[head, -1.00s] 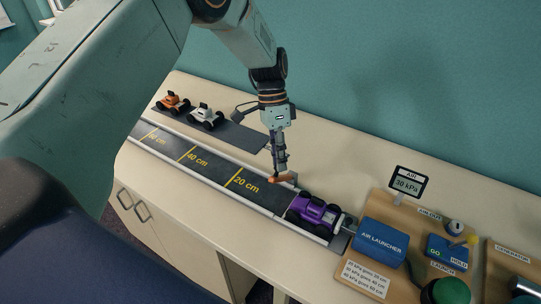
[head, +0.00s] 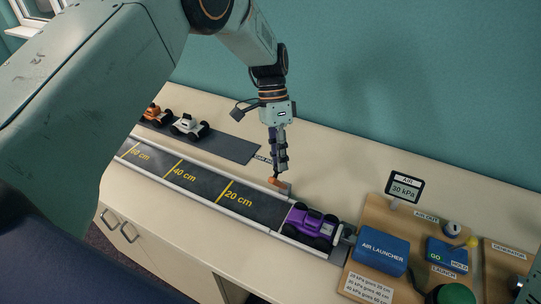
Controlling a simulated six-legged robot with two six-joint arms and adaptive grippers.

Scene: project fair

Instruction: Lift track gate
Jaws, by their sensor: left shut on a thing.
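The track (head: 205,187) is dark with yellow distance marks and pale side rails. A small orange piece (head: 277,184), which looks like the gate's handle, is at the track's far rail, just left of the purple car. My left gripper (head: 276,178) points down and is shut on this orange piece; the fingers partly hide it. The purple car (head: 311,224) sits on the track's right end, against the blue air launcher (head: 381,248). Whether the gate's bar lies across the track is hard to tell. My right gripper is not in view.
A white car (head: 189,125) and an orange car (head: 154,115) stand on a dark strip behind the track. A wooden board (head: 376,211) at right carries the launcher, a 30 kPa display (head: 404,187), a GO/HOLD switch (head: 447,253) and a green button (head: 455,293).

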